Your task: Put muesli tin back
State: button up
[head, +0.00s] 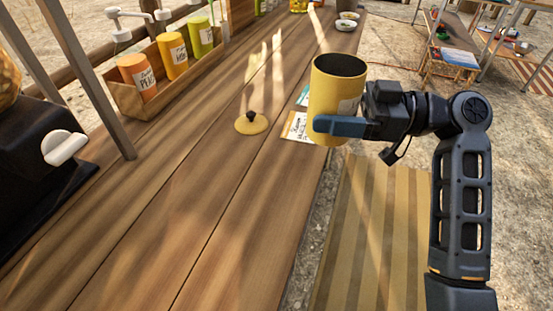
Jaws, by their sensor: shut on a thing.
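The yellow tin (335,88) is upright with its top open and its inside dark. My gripper (340,126) is shut on this tin and holds it at the right edge of the wooden counter. Part of a pale label shows on the tin's right side, but I cannot read it. A round yellow lid (251,124) with a dark knob lies on the counter to the left of the tin.
A wooden rack (125,100) with orange and yellow labelled tins stands at the left back, by a metal post (95,80). Cards (297,127) lie behind the held tin. Small bowls (346,22) stand far back. The front counter (200,220) is clear.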

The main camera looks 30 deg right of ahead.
jog(key=w+a+f, duration=0.1)
jog(key=a+f, duration=0.1)
jog(key=a, duration=0.1)
jog(key=w+a+f, duration=0.3)
jog(key=a, duration=0.2)
jog(key=shift+w+a+f+p, duration=0.2)
jog(key=shift+a+f+p, duration=0.15)
jog(key=shift+f+p, duration=0.05)
jog(key=shift+a+f, duration=0.1)
jog(key=shift+f, duration=1.95)
jog(key=shift+f, duration=0.15)
jog(key=o, duration=1)
jog(key=shift+r+p, duration=0.3)
jog(key=b+v, duration=0.2)
jog(key=v, duration=1)
jog(key=shift+f, duration=0.15)
